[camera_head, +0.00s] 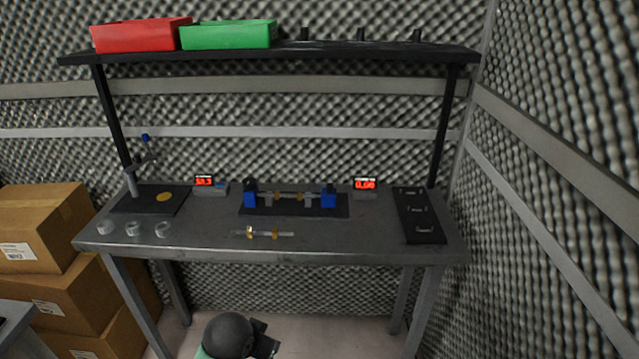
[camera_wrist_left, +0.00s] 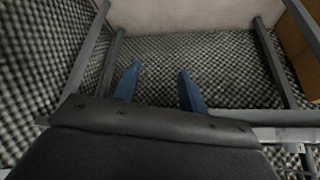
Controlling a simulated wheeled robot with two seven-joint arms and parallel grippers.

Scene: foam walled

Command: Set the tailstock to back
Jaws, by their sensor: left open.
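A bench fixture with a dark base (camera_head: 262,211) stands in the middle of the workbench. It has a blue block at its left end (camera_head: 250,197) and another blue block at its right end (camera_head: 328,200). A thin shaft with gold parts (camera_head: 290,196) spans between them. I cannot tell which block is the tailstock, or its setting. My left gripper (camera_wrist_left: 157,70) shows in the left wrist view with its two blue fingers apart and nothing between them. That view shows the floor and metal legs, with no fixture. My right gripper is not seen.
A loose shaft with gold rings (camera_head: 262,234) lies in front of the fixture on the workbench (camera_head: 340,243). Two red displays stand behind. Clear cups (camera_head: 132,228) and a stand are left; a dark tray (camera_head: 418,214) is right. A shelf (camera_head: 290,50) spans above. Boxes (camera_head: 40,225) stand left.

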